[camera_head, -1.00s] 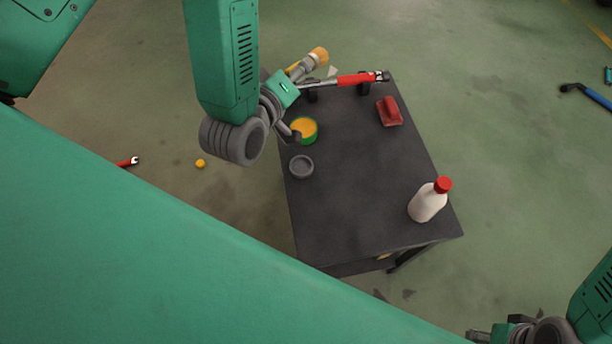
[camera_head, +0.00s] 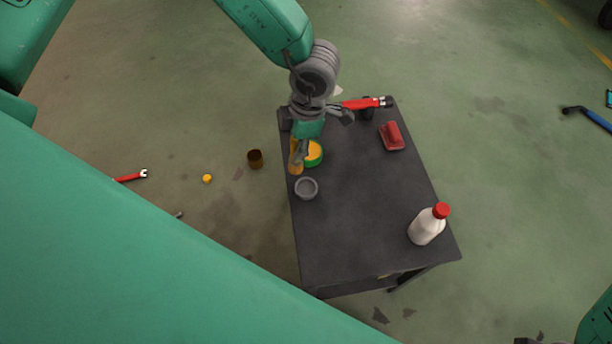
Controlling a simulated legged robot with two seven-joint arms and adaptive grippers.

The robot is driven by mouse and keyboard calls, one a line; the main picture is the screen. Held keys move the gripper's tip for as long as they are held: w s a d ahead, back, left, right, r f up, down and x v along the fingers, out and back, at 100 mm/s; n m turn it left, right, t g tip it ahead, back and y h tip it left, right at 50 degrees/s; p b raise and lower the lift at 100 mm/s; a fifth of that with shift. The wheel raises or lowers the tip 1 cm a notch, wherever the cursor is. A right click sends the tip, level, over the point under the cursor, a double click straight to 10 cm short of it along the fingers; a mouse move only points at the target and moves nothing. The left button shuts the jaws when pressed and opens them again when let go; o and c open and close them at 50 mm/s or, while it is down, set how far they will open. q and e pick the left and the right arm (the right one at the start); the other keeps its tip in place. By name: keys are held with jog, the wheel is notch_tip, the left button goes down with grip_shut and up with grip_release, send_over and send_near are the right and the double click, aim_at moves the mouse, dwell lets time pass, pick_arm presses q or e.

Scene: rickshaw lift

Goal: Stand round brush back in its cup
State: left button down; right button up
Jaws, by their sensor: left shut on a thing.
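My left gripper (camera_head: 301,150) is shut on the round brush (camera_head: 295,167), over the left edge of the dark table. The brush shows as a narrow yellow and tan-orange piece, partly hidden by the gripper. A small grey round cup (camera_head: 306,188) stands on the table just below it in the picture, with nothing seen in it. I cannot tell whether the brush touches the table. Only a piece of my right arm shows at the bottom right corner; its fingers are not in view.
A red-handled tool (camera_head: 362,103), a red block-like brush (camera_head: 392,136) and a white bottle with red cap (camera_head: 427,225) are on the table (camera_head: 350,235). The table's middle is clear.

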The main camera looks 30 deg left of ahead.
pick_arm(q)
jog(key=shift+n+h, duration=0.3)
jog(key=shift+n, duration=0.2)
jog(key=f, duration=0.3)
jog(key=d+f+b, duration=0.1)
jog(key=f, duration=0.2)
jog(key=d+f+b, duration=0.1)
jog(key=f, duration=0.2)
jog(key=shift+w, duration=0.15)
jog(key=c, duration=1.3)
grip_release()
pick_arm(e)
jog(key=shift+d+f, duration=0.15)
jog(key=shift+f, duration=0.45)
pick_arm(q)
jog(key=shift+r, duration=0.1)
